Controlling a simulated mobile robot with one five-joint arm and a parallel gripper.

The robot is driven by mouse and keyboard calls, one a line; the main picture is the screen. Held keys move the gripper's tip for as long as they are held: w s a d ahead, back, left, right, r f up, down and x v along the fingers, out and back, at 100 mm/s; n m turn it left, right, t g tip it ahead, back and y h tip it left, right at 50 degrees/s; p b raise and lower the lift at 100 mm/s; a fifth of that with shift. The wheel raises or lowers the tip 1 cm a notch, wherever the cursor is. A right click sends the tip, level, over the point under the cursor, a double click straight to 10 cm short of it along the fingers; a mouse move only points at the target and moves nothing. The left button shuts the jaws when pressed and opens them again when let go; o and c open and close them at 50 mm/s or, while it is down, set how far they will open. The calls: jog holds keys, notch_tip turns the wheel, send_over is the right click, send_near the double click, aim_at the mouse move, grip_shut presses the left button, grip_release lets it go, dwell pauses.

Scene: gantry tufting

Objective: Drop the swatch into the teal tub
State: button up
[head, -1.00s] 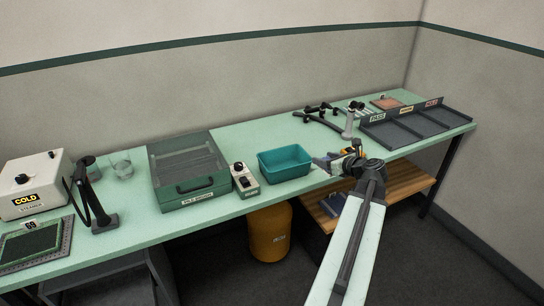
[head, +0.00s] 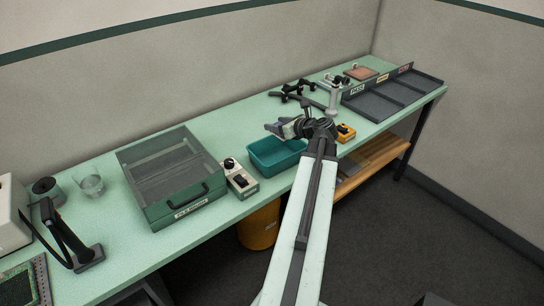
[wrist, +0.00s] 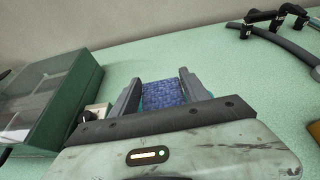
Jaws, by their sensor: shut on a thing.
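The swatch, a blue woven-looking piece (wrist: 163,95), sits between the two grey fingers of my gripper (wrist: 160,92) in the wrist view. My gripper is shut on it. In the head view my gripper (head: 273,128) appears above the back part of the teal tub (head: 272,168), and the swatch is too small to make out clearly there. The tub is an open rectangular container on the green bench, partly covered by my arm. In the wrist view only slivers of teal show beside the fingers. I cannot see the tub's whole floor.
A green lidded box (head: 170,178) and a small control box with knobs (head: 240,177) stand left of the tub. A yellow-and-black item (head: 346,133) lies right of my arm. Black clamp-like parts (head: 292,90) and a dark divided tray (head: 392,95) are farther back.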

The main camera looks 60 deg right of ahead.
notch_tip(320, 180, down, 6)
jog(key=b, duration=0.5)
jog(key=shift+r, duration=0.15)
jog(key=o, duration=1.4)
jog(key=p+v, duration=0.2)
jog(key=v, duration=0.5)
jog(key=shift+s+r+p, duration=0.1)
jog(key=shift+r+p, duration=0.05)
jog(key=shift+p, duration=0.25)
jog(key=shift+s, duration=0.3)
